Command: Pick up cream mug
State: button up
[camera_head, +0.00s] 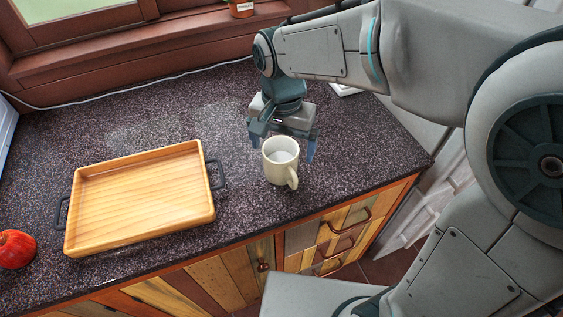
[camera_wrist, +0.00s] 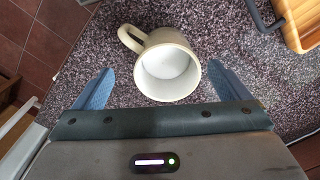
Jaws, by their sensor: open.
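The cream mug (camera_head: 279,166) stands upright on the speckled dark countertop, right of the wooden tray, with its handle toward the front edge. It looks empty. In the wrist view the mug (camera_wrist: 167,70) lies ahead of my gripper (camera_wrist: 160,88), roughly centred between the two blue fingers, with its handle at the upper left. In the head view my gripper (camera_head: 283,145) is just behind the mug, its fingers spread to either side. My gripper is open and holds nothing. Whether a finger touches the mug cannot be told.
A wooden tray (camera_head: 72,215) with dark handles lies left of the mug; its near handle also shows in the wrist view (camera_wrist: 263,14). A red apple-like fruit (camera_head: 16,249) is at the far left. A white cable (camera_head: 150,86) runs along the back. The counter's front edge is near the mug.

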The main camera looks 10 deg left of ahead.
aim_at(280, 160)
notch_tip(280, 160, down, 2)
jog(key=shift+f, duration=0.15)
jog(key=shift+w+a+f, duration=0.1)
jog(key=shift+w+f, duration=0.05)
jog(key=shift+f, duration=0.65)
jog(key=shift+w+a+f, duration=0.1)
jog(key=shift+w+f, duration=0.05)
jog(key=shift+f, duration=0.7)
jog(key=shift+w+a+f, duration=0.1)
jog(key=shift+w+f, duration=0.05)
jog(key=shift+f, duration=0.65)
jog(key=c, duration=1.3)
jog(key=shift+r, duration=0.2)
